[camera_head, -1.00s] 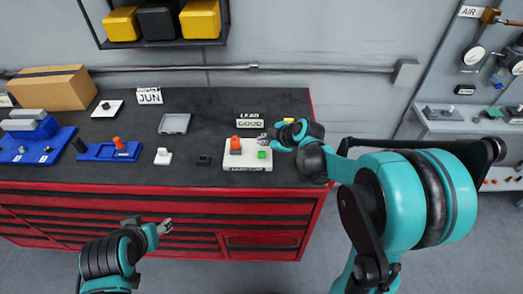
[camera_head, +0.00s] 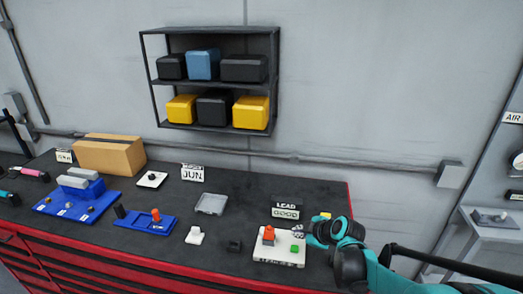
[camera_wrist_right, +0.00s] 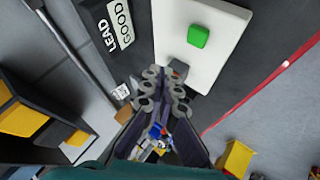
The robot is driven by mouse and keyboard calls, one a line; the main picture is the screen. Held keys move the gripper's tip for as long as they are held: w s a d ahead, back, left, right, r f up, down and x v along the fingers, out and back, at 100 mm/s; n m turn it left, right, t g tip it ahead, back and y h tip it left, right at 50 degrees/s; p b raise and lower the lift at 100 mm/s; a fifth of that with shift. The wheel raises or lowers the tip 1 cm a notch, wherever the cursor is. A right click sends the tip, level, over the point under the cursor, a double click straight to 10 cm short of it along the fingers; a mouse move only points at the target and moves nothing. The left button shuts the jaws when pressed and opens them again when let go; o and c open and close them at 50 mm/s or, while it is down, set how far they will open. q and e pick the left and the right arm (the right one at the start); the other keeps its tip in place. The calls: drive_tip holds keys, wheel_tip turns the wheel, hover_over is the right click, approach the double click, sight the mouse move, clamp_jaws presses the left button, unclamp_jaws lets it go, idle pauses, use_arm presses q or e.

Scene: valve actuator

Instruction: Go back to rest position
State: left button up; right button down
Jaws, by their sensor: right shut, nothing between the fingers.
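My right gripper (camera_head: 299,231) is at the right side of the white box (camera_head: 278,262), just behind its green button (camera_head: 295,249). The box also carries an orange-red knob (camera_head: 268,235). In the right wrist view my gripper (camera_wrist_right: 166,88) is shut and empty, its fingertips close to the edge of the white box (camera_wrist_right: 180,15), with the green button (camera_wrist_right: 198,36) in front. I cannot tell whether the fingertips touch the box. My left gripper is out of view.
The dark bench top (camera_head: 225,185) holds a cardboard box (camera_head: 108,155), blue fixtures (camera_head: 147,221), a grey tray (camera_head: 211,204) and "LEAD GOOD" signs (camera_head: 286,211). A wall shelf (camera_head: 205,80) with bins hangs behind. A yellow item (camera_head: 325,215) lies near my right gripper.

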drive_tip(key=s+f+m+h+b, duration=0.1)
drive_tip(key=s+f+m+b, duration=0.2)
drive_tip(key=s, duration=0.5)
drive_tip(key=s+f+m+h+b, duration=0.1)
drive_tip(key=s+f+m+b, duration=0.2)
drive_tip(key=s+m+b, duration=0.2)
drive_tip(key=s+f+m+g+h+b, duration=0.1)
drive_tip(key=s+f+m+b, duration=0.2)
drive_tip(key=s, duration=0.9)
drive_tip(key=m+b, duration=0.1)
drive_tip(key=m, duration=0.2)
drive_tip(key=shift+h+b, duration=0.4)
